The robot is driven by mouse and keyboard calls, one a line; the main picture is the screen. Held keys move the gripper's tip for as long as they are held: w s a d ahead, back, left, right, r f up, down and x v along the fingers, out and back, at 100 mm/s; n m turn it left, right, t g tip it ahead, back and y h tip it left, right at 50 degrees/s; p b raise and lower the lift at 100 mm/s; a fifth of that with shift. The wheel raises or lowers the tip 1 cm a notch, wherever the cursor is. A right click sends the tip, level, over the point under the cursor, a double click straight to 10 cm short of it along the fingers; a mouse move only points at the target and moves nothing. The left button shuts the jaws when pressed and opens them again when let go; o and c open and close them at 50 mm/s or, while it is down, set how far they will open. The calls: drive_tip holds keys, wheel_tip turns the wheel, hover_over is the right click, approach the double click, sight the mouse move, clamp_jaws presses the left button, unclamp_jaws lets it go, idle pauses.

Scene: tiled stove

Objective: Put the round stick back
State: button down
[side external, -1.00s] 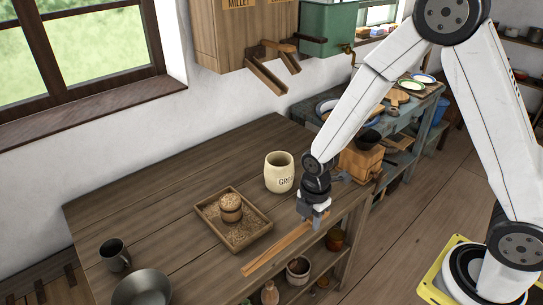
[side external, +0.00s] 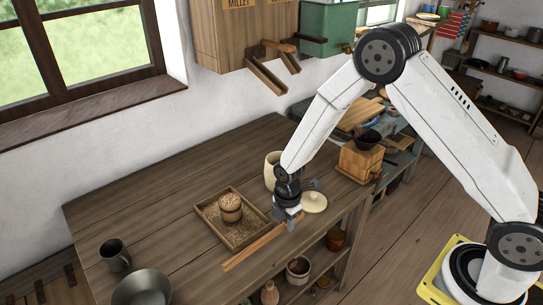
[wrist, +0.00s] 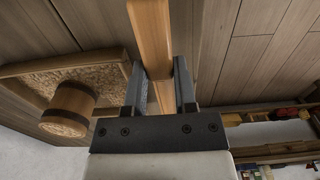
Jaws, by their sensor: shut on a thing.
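A long, straight light-wood stick (side external: 250,248) extends from my gripper (side external: 289,220) toward the front left, along the table's front edge. In the wrist view, my gripper (wrist: 160,90) is shut on the stick (wrist: 151,35), with one finger on each side. The stick looks flat-sided there rather than clearly round. In the side view I cannot tell whether it touches the table. A square wooden tray (side external: 208,222) of grain lies just left of the gripper. A small wooden tub (side external: 230,213), heaped with grain, stands in it. The tub also shows in the wrist view (wrist: 70,108).
A cream crock (side external: 272,170) stands behind my wrist, partly hidden. A pale round lid (side external: 314,202) lies right of the gripper. A dark mug (side external: 115,254) and metal bowl (side external: 142,287) stand at the left front. The back left of the table (side external: 150,195) is clear.

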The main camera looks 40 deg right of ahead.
drive_tip(key=shift+w+f, duration=0.25)
drive_tip(key=shift+f, duration=1.6)
drive_tip(key=shift+f, duration=0.15)
drive_tip(key=shift+c, duration=2)
unclamp_jaws()
drive_tip(key=shift+r, duration=6.2)
